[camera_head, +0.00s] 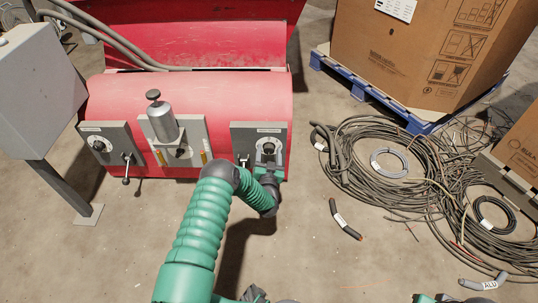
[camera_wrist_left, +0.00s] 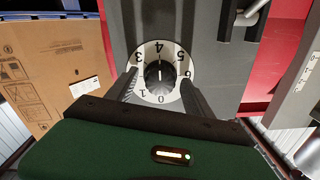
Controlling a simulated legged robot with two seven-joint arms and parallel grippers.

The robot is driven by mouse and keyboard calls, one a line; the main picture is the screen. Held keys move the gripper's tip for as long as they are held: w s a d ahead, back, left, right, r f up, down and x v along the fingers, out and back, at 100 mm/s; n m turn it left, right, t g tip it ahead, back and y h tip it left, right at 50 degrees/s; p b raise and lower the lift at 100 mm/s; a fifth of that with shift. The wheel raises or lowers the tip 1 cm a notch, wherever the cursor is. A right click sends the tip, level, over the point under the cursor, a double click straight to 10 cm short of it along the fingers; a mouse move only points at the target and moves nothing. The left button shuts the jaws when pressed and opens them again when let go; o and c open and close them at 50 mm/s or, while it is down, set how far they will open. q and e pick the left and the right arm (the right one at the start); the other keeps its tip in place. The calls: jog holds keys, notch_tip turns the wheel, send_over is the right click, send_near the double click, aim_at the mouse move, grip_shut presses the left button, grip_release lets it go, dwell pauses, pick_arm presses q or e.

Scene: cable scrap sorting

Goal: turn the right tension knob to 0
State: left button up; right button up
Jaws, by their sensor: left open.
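The right tension knob (camera_head: 268,146) is a dark knob on a white dial at the machine's right grey panel. In the left wrist view the knob (camera_wrist_left: 159,74) sits amid a dial ring with digits; the 4 is at the picture's top. A short pale upright mark shows on the knob; which digit it indicates is unclear. My left gripper (camera_head: 267,160) is at this panel. In the left wrist view my left gripper (camera_wrist_left: 160,86) is open, with one finger on each side of the knob. Contact with the knob cannot be told. My right gripper is not identifiable.
The red machine (camera_head: 190,97) also carries a left knob (camera_head: 98,144), a silver cylinder (camera_head: 163,122) and small levers. A grey cabinet (camera_head: 40,90) stands left. Cable coils (camera_head: 385,160) lie right, below a cardboard box (camera_head: 430,50) on a blue pallet.

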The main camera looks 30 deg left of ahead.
pick_arm(q)
grip_shut()
